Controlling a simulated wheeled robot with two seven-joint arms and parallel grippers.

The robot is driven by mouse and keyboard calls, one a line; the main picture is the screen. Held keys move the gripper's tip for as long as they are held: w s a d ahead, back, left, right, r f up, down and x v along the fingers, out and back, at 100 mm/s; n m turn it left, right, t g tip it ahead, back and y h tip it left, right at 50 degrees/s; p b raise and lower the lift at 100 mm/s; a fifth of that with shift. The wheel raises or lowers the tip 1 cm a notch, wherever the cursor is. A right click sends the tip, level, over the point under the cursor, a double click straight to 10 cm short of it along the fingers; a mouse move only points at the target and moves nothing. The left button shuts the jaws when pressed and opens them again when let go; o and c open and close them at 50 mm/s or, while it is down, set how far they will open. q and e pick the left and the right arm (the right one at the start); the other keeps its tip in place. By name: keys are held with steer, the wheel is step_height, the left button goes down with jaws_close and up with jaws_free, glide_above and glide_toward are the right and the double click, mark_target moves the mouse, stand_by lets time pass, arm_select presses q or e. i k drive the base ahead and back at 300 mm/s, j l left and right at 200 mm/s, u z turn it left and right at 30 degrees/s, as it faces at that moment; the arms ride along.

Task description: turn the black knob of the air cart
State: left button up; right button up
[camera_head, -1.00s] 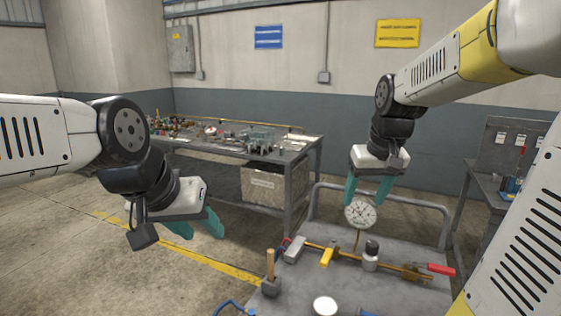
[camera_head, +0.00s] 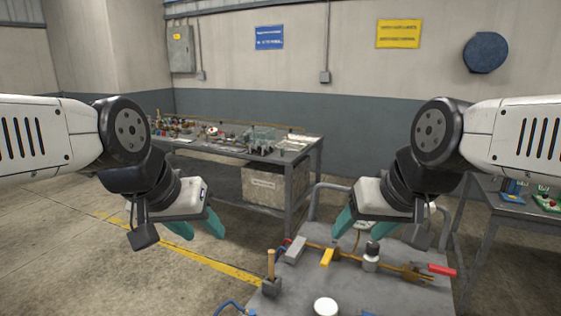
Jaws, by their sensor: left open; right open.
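The air cart (camera_head: 290,294) is a grey cart at the lower right with a brass pipe along its top. A black knob (camera_head: 372,247) sits on a silver round body on this pipe. A yellow lever (camera_head: 327,257) is left of it and a red handle (camera_head: 441,270) right of it. My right gripper (camera_head: 362,229) is open and empty, with teal fingers pointing down just above and behind the knob in the picture, apart from it. It hides most of the pressure gauge (camera_head: 364,225). My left gripper (camera_head: 198,229) is open and empty over the floor, left of the cart.
A wooden-handled mallet (camera_head: 270,270) and a white round disc (camera_head: 326,306) are on the cart's near left. A cluttered workbench (camera_head: 235,152) stands behind, with a box (camera_head: 265,188) beneath. Another table (camera_head: 515,205) is at the right. Floor at left is clear.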

mark_target(373, 247)
steer(key=z, duration=0.7)
